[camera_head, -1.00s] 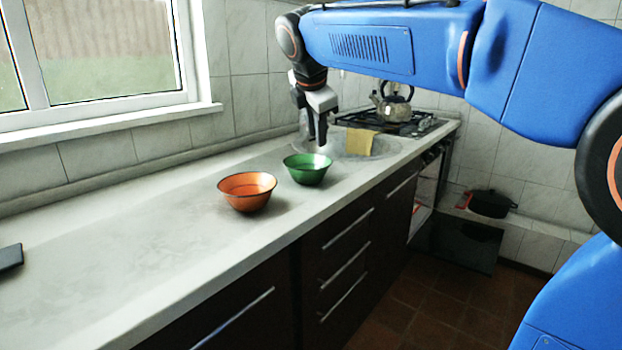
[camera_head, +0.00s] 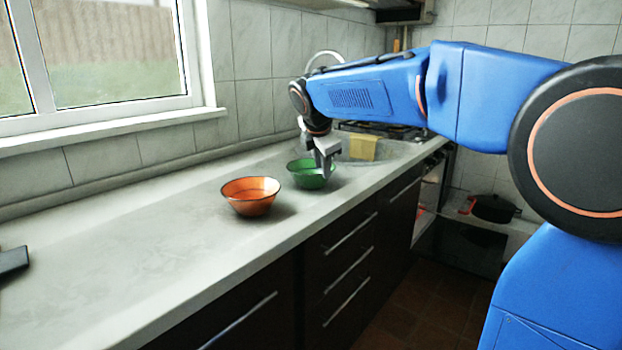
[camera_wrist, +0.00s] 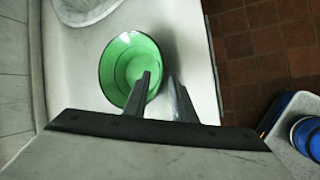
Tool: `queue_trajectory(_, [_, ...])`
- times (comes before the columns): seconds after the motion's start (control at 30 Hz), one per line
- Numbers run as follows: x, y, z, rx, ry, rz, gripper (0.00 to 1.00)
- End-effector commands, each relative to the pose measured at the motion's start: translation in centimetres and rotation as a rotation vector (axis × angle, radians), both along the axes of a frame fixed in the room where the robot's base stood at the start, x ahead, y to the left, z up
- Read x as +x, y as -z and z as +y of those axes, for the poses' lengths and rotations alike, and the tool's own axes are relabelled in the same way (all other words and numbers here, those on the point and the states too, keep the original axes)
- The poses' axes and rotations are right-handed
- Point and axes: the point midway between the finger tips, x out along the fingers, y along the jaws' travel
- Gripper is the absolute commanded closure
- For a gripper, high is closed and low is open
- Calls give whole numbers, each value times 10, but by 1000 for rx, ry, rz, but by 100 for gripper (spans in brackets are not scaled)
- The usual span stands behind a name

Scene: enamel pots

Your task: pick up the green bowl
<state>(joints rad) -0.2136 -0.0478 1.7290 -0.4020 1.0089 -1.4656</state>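The green bowl (camera_head: 303,176) stands upright on the counter, with its right side partly hidden by my gripper (camera_head: 325,172). In the wrist view the bowl (camera_wrist: 115,68) shows from above, open and empty. My gripper (camera_wrist: 159,77) is open there, with a gap between its fingers. One finger lies over the inside of the bowl and the other is just outside its right rim, so the rim passes between them. I cannot tell how far below the rim the tips reach.
An orange bowl (camera_head: 250,197) stands on the counter (camera_head: 130,235) to the left of the green bowl. A yellow cloth (camera_head: 363,147) hangs near the sink behind, with the stove beyond. The counter's front edge is close on the right.

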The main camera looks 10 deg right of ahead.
Motion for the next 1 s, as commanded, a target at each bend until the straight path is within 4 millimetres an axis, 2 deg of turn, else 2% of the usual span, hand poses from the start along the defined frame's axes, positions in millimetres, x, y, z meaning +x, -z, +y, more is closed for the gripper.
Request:
queue_trajectory(0.17, [5,11,-1,-1,0,2,76])
queue_trajectory(0.43, [21,42,-6,0,1,2,76])
queue_trajectory(0.7, [24,46,-7,0,0,1,76])
queue_trajectory(0.77, [24,46,-7,0,0,1,88])
queue_trajectory(0.8, [24,46,-7,0,0,1,97])
queue_trajectory(0.83, [24,46,-7,0,0,1,100])
queue_trajectory(1.0, [24,46,-7,0,0,0,100])
